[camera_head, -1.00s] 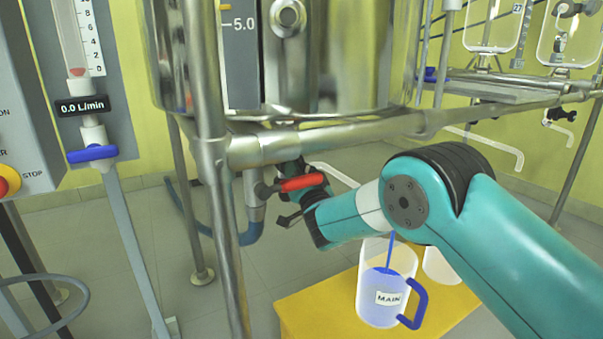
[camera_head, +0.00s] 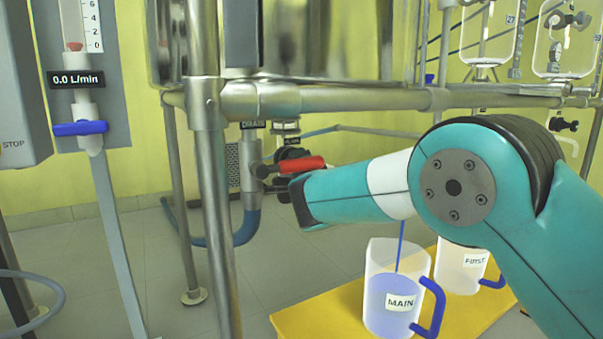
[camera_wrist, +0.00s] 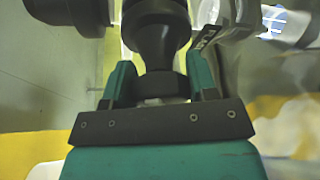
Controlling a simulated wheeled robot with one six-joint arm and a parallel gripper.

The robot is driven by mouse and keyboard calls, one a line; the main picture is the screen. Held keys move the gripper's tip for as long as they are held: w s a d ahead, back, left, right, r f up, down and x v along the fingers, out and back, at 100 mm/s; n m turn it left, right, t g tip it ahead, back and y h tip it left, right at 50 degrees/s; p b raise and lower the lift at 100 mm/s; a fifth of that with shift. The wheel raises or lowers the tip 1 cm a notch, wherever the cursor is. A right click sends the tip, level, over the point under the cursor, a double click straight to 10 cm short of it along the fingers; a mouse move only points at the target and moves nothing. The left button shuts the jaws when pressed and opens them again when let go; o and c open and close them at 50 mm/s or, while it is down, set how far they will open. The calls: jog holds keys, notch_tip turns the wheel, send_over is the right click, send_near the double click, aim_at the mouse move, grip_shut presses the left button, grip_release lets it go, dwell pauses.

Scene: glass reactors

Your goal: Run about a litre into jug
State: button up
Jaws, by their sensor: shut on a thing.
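The clear jug labelled MAIN (camera_head: 376,318), with a blue handle, stands on a yellow platform (camera_head: 300,318). Blue liquid (camera_head: 383,295) fills roughly its lower half or more. A thin blue stream (camera_head: 401,245) falls into it from behind my arm, so the outlet is hidden. My gripper (camera_wrist: 160,88) is shut on a black round knob (camera_wrist: 160,45) in the wrist view. In the head view my forearm hides most of that grip. A red lever (camera_head: 302,164) is close to my gripper, by the pipe under the DRAIN label (camera_head: 252,125).
A second clear jug labelled FIRST (camera_head: 462,277) stands right of the MAIN jug. Steel frame posts (camera_head: 208,160) and a rail (camera_head: 350,101) are close to my arm. A flow meter (camera_head: 77,80) reads 0.0 L/min at left. A blue hose (camera_head: 243,232) curves below.

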jog(key=shift+m, duration=0.3)
jog(key=o, duration=0.9)
